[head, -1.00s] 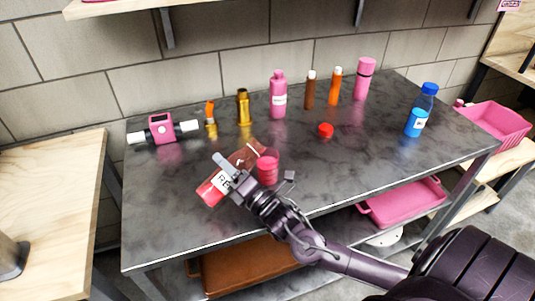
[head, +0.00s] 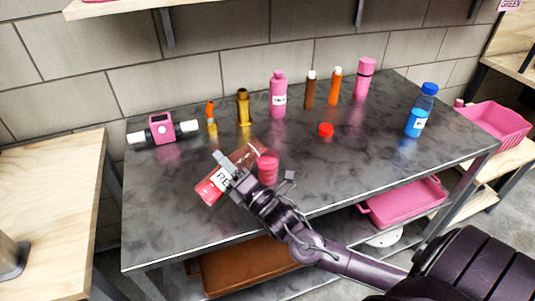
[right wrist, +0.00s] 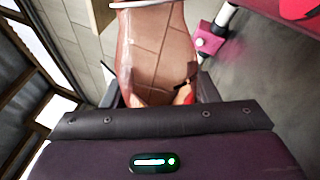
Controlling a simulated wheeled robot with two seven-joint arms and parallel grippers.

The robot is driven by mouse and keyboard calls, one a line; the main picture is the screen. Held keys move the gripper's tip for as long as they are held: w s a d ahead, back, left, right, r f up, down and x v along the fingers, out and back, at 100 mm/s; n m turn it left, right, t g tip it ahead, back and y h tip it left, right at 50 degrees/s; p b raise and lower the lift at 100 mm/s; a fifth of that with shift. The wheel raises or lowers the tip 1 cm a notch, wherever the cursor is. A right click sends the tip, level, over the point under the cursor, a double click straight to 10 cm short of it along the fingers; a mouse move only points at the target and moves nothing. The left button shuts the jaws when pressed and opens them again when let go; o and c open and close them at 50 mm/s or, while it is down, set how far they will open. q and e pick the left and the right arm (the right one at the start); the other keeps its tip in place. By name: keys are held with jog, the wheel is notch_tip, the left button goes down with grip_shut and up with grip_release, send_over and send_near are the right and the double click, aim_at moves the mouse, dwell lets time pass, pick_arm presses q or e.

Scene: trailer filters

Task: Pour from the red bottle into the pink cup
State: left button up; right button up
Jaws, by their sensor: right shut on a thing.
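The red bottle (head: 208,193) is a clear reddish bottle with a white label, held tilted above the grey table. Its lower-left end looks red, and its clear end points up and right towards the pink cup (head: 268,169). My right gripper (head: 232,172) is shut on the bottle and hides part of it. The cup stands upright on the table, close beside the bottle's clear end. I cannot tell whether liquid is flowing. In the right wrist view the see-through bottle (right wrist: 155,50) fills the upper middle. My left gripper is not in view.
A red cap (head: 326,130) lies on the table. Behind stand a pink bottle (head: 278,98), brown, orange and gold containers, and a pink flask (head: 365,80). A blue bottle (head: 420,112) is at right, a pink device (head: 162,128) at left. The table's front left is clear.

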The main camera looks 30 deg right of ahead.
jog(key=shift+r+m, duration=0.3)
jog(key=shift+m, duration=0.1)
dwell(0.5)
jog(key=shift+d+r+m+h+p, duration=0.35)
jog(key=shift+r+m+h+p, duration=0.25)
jog(key=shift+m+p, duration=0.4)
dwell(1.5)
jog(key=shift+d+r+m+h+p, duration=0.15)
jog(key=shift+r+m+h+p, duration=0.15)
jog(key=shift+r+m+p, duration=0.9)
dwell(1.6)
